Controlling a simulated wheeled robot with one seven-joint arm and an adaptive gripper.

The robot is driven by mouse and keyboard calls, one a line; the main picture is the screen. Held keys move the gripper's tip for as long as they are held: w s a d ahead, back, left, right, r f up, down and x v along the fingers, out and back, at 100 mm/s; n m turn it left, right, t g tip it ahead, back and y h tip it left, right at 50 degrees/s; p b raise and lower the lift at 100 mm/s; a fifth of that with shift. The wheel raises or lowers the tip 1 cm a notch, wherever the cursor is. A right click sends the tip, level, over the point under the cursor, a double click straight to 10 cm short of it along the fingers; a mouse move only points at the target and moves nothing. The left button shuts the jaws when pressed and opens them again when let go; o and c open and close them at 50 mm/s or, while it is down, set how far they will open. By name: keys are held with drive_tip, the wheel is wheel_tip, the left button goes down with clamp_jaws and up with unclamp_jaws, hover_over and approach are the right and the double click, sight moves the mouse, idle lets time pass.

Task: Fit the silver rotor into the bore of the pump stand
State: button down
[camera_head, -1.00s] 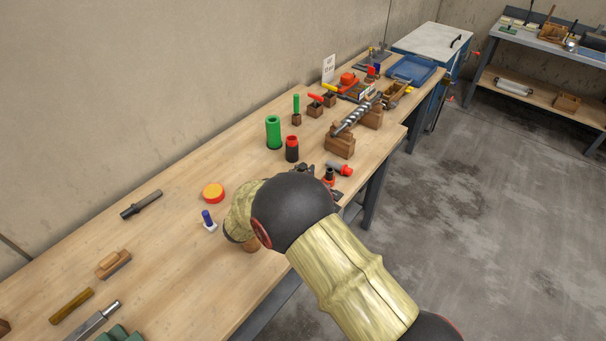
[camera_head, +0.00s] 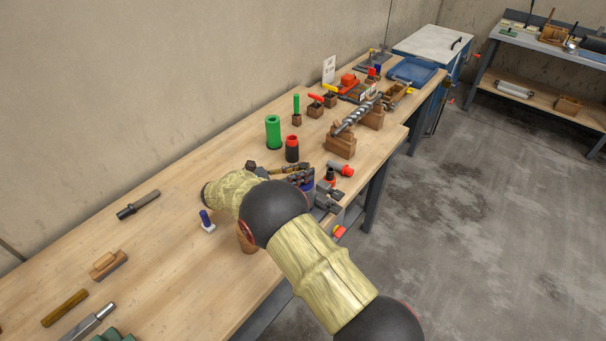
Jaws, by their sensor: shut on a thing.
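A silver, screw-shaped rotor (camera_head: 357,115) lies across two brown wooden cradle blocks (camera_head: 340,147) toward the far end of the bench. My gripper (camera_head: 302,174) is low over the bench, left of and nearer than the rotor and apart from it. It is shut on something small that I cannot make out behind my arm. Right beside it, at the bench's front edge, is a dark grey fixture (camera_head: 328,196) with a blue part; it may be the pump stand. Its bore is not visible, and my arm hides part of it.
A green cylinder (camera_head: 273,132) and a black cylinder with a red top (camera_head: 292,149) stand behind my gripper. A grey-and-red piece (camera_head: 341,169) lies to its right. A blue-topped piece (camera_head: 207,220) stands near my arm. The bench's left part has clear room between tools.

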drive_tip(key=shift+r+m+g+h, duration=0.1)
drive_tip(key=shift+m+g+h, duration=0.2)
drive_tip(key=shift+m+g, duration=0.35)
drive_tip(key=c, duration=1.6)
unclamp_jaws()
drive_tip(key=shift+n, duration=0.25)
